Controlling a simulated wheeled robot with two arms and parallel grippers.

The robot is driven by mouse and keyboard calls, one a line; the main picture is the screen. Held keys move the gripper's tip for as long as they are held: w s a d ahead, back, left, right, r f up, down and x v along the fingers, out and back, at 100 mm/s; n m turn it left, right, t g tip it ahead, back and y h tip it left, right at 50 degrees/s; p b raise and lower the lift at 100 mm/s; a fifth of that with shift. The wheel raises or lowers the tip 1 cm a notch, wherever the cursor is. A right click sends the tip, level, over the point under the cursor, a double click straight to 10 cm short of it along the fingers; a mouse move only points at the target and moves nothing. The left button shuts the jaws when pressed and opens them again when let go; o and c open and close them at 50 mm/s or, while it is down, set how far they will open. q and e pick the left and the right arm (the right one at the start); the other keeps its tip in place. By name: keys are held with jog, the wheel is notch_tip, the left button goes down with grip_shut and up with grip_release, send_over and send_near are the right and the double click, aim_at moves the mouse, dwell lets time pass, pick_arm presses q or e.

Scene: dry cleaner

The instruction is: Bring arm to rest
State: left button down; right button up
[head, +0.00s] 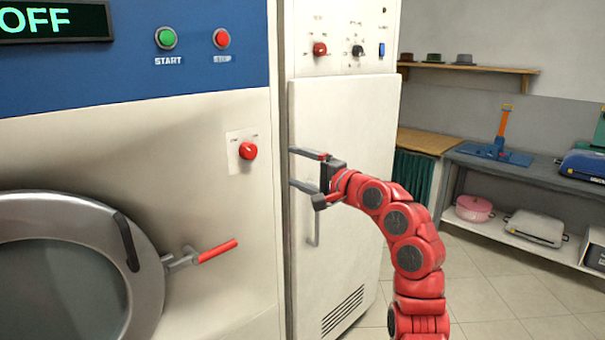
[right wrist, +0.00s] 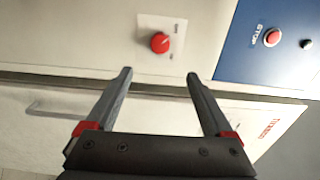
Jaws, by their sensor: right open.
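My right arm (head: 405,235) is red and comes up from the lower right in the head view. Its gripper (head: 291,168) is raised in front of the tall white cabinet, with the fingers pointing left toward the dry-cleaning machine. In the right wrist view the two grey fingers of this gripper (right wrist: 160,80) are spread apart with nothing between them. A red knob (right wrist: 160,42) on the machine is beyond the fingertips; it also shows in the head view (head: 248,151), left of the gripper. My left gripper is not in view.
The machine has a round door (head: 150,270), a red-handled lever (head: 217,251), a green start button (head: 166,38) and a red stop button (head: 222,38). Its display reads OFF. The white cabinet (head: 350,130) stands beside it. A shelf bench (head: 510,172) is at the right, with open floor before it.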

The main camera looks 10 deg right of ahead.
jog(key=shift+s+d, duration=0.35)
jog(key=shift+s, duration=0.15)
jog(key=shift+f, duration=0.1)
